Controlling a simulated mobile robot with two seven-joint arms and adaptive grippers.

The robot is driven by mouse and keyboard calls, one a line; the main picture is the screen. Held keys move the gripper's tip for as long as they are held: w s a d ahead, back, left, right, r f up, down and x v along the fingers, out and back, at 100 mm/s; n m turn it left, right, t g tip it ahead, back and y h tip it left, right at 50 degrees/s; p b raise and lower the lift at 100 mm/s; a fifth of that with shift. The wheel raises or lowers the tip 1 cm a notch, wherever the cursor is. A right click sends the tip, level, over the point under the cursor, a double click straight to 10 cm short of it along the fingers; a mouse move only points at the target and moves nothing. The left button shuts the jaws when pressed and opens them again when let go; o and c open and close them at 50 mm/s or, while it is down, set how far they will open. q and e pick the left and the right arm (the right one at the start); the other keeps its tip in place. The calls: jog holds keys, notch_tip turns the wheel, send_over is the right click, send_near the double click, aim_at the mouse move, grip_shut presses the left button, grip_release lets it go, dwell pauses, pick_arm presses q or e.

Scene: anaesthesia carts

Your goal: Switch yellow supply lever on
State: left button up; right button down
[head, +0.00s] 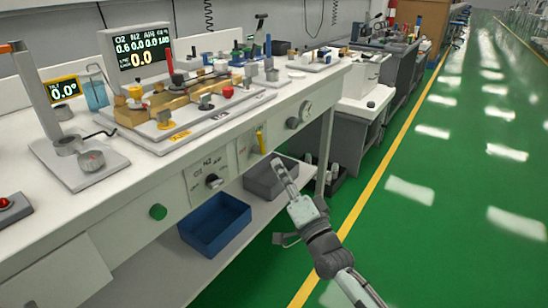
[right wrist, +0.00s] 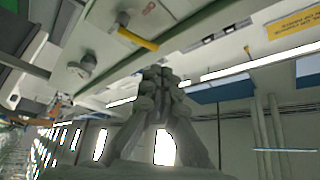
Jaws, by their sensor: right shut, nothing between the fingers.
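The yellow supply lever (head: 261,142) is a short yellow bar on the white front panel of the bench, close to upright in the head view. In the right wrist view the lever (right wrist: 138,38) sticks out from a small pale fitting, up and to the left of the fingertips. My right gripper (head: 280,170) is in front of the panel, just below and to the right of the lever. Its fingers (right wrist: 158,76) are together and empty, and a gap shows between them and the lever. My left gripper is not in view.
A round gauge (head: 305,111) is right of the lever, and a black selector knob (head: 214,181) and green button (head: 158,211) are left of it. A grey bin (head: 268,184) and blue bin (head: 214,228) stand on the lower shelf. The green floor on the right is clear.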

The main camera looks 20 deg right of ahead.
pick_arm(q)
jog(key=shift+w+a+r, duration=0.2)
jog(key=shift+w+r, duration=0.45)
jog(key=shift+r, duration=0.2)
pick_arm(e)
jog(key=shift+r+v, duration=0.25)
jog(key=shift+v, duration=0.9)
jog(key=shift+r+v, duration=0.25)
jog(key=shift+v, duration=0.9)
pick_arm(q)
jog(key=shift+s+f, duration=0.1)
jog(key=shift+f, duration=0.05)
pick_arm(e)
jog(key=shift+s+a, duration=0.15)
jog(key=shift+s, duration=0.05)
